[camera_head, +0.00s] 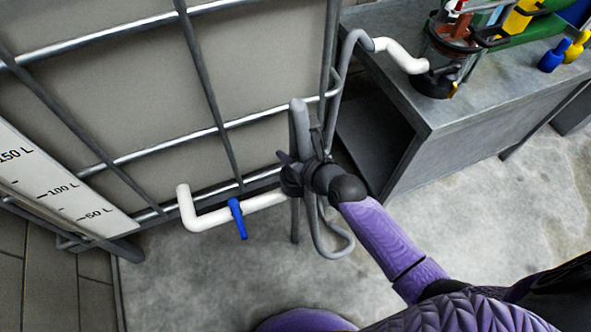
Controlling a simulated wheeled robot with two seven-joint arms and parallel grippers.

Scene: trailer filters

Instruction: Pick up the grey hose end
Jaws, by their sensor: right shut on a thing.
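A grey hose (346,95) runs from a white elbow pipe (400,54) on the bench down to my right gripper and makes a loop on its lower right side. The thicker grey hose end (299,118) stands upright at the gripper, its tip above the jaws. My right gripper (305,165) comes in from the lower right and is shut on the hose end. The dark gripper body hides the gripped part of the hose. My left gripper is not in view.
A white pipe (210,220) with a blue valve handle (237,218) comes out of a caged tank (130,90) and passes behind or against my gripper. A grey metal bench (480,95) at the right carries a filter housing (432,80). The floor (190,280) is clear.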

